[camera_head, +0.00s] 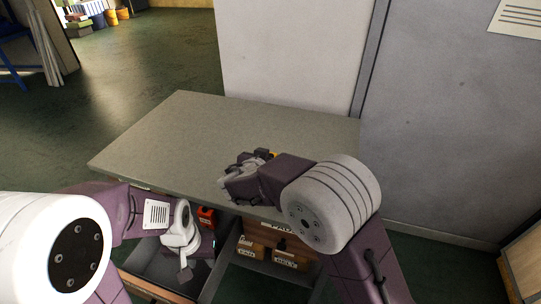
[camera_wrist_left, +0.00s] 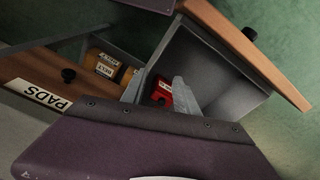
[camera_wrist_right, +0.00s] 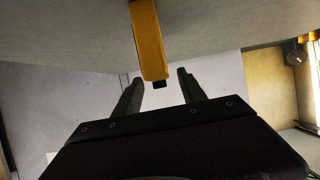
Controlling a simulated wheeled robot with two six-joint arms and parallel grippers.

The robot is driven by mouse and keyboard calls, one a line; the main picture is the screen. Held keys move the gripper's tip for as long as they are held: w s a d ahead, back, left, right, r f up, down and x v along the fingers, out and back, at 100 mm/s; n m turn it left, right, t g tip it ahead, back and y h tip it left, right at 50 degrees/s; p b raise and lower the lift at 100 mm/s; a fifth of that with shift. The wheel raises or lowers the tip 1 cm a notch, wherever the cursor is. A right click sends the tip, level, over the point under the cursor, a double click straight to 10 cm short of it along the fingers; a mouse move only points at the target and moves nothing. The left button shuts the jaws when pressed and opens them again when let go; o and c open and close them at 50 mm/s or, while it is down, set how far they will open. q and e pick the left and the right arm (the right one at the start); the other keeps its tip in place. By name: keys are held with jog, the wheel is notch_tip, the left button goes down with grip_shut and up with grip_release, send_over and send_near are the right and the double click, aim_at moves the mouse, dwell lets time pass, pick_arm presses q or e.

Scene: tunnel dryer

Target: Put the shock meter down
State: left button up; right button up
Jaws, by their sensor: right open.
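A yellow bar-shaped device (camera_wrist_right: 150,40), which I take to be the shock meter, rests against the grey tabletop in the right wrist view. Its dark-tipped end lies between the fingers of my right gripper (camera_wrist_right: 156,80), which are apart, with gaps on both sides. In the head view only a small yellow bit (camera_head: 274,154) shows beside that gripper, which hides the rest. My left gripper (camera_wrist_left: 157,88) is open over the open drawer (camera_wrist_left: 222,75). A red object (camera_wrist_left: 162,94) lies in that drawer and shows between its fingertips; I cannot tell if they touch it.
The grey table (camera_head: 190,125) has a bare top left of my right gripper. Labelled boxes (camera_head: 290,260) sit on a lower shelf, beside a drawer front marked PADS (camera_wrist_left: 40,95). A white wall panel (camera_head: 285,50) and a grey cabinet (camera_head: 450,130) stand behind.

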jog(key=v, duration=1.2)
